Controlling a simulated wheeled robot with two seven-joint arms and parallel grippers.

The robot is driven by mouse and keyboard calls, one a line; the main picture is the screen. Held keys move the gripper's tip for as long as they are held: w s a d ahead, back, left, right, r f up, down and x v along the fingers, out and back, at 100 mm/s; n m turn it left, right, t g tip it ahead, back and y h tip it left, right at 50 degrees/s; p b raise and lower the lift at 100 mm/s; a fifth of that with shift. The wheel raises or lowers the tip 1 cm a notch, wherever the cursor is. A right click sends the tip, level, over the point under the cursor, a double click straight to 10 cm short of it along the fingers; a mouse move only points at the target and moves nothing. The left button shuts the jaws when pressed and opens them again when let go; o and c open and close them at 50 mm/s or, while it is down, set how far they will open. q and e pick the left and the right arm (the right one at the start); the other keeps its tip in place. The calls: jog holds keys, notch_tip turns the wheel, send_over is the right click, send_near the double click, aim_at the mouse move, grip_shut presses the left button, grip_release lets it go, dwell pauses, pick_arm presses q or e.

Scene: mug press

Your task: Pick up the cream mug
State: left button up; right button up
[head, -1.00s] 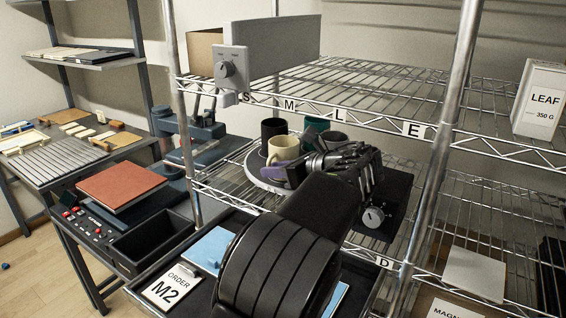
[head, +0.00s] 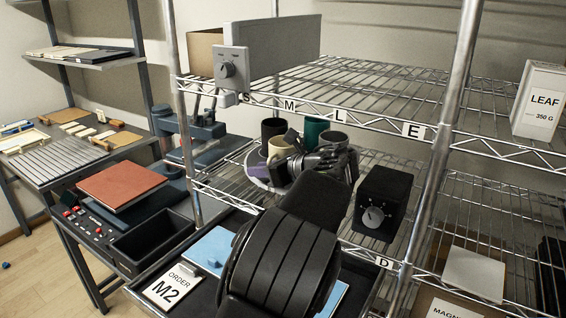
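The cream mug (head: 277,147) stands on a round light-rimmed tray (head: 262,184) on the middle wire shelf. My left gripper (head: 287,166) is low in front of it, its fingers pointing left and hiding the mug's lower right part. Whether the fingers touch or enclose the mug, and how far apart they are, I cannot make out. A black mug (head: 272,128) is behind it, a green mug (head: 314,129) and a dark grey mug (head: 334,140) are to its right, and a purple mug (head: 258,167) is at its front left. My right gripper is out of view.
A black box with a dial (head: 382,202) stands on the shelf right of my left gripper. The upper wire shelf (head: 370,80) is above the mugs. A metal post (head: 449,140) rises at the right. A dark tray with an order card (head: 174,287) lies below.

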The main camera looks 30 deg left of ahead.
pick_arm(q)
grip_shut()
dwell(1.4)
